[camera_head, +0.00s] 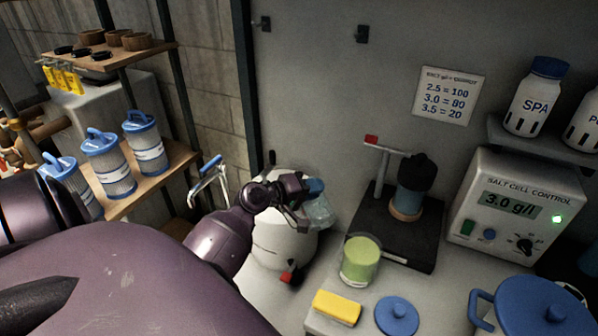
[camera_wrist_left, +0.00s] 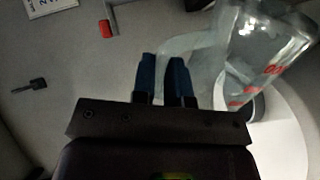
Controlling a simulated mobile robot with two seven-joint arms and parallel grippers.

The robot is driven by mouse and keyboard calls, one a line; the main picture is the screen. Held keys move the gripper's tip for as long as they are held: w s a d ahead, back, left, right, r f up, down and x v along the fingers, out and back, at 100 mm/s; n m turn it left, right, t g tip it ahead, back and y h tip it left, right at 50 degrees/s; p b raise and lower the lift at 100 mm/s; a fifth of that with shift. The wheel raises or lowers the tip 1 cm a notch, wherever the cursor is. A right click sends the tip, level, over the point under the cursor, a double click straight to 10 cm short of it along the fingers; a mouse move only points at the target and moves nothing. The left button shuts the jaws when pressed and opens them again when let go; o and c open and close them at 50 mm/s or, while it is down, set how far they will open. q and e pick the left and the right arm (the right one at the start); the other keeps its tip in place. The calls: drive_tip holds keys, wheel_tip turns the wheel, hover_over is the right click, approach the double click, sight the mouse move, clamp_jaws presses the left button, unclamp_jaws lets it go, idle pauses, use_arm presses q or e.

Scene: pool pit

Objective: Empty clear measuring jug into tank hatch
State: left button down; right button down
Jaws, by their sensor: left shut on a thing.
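My left gripper (camera_head: 305,200) is shut on the handle of the clear measuring jug (camera_head: 320,212), above the white tank (camera_head: 270,246). In the left wrist view, the blue fingertips (camera_wrist_left: 166,80) pinch the handle, and the jug (camera_wrist_left: 262,48), with red markings, looks tilted. I cannot tell how much liquid is in it. The white tank top (camera_wrist_left: 284,140) lies below, with a dark round opening (camera_wrist_left: 256,108) partly hidden behind the jug. The hatch is hidden by my gripper in the head view. My right gripper is not in view.
A beaker of green liquid (camera_head: 360,260), a yellow sponge (camera_head: 337,307) and a blue lid (camera_head: 397,316) are on the bench at right. A dark stand (camera_head: 398,235) and the salt cell control box (camera_head: 517,212) stand behind. Shelves with filter cartridges (camera_head: 108,163) are at left.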

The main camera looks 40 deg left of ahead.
use_arm(q)
drive_tip(key=shift+w+a+r, duration=0.2)
drive_tip(key=shift+a+r, duration=0.1)
drive_tip(key=shift+a, duration=0.25)
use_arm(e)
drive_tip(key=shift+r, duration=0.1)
use_arm(q)
drive_tip(key=shift+w+a+r+n+p, duration=0.25)
drive_tip(key=shift+a+n+p, duration=0.1)
drive_tip(key=shift+a+n, duration=0.15)
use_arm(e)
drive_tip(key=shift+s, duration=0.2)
use_arm(q)
drive_tip(key=shift+w+a+r+n+h+p, duration=0.3)
drive_tip(key=shift+a+r+n+h+p, duration=0.15)
drive_tip(key=shift+a+n+p, duration=0.3)
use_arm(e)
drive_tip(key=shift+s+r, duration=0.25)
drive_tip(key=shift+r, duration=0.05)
use_arm(q)
drive_tip(key=shift+w+a+r+n+g, duration=0.15)
drive_tip(key=shift+a+r+n, duration=0.1)
drive_tip(key=shift+a, duration=0.15)
drive_tip(key=shift+w+a+r+n+g, duration=0.1)
drive_tip(key=shift+a+n+g, duration=0.1)
drive_tip(key=shift+a, duration=0.2)
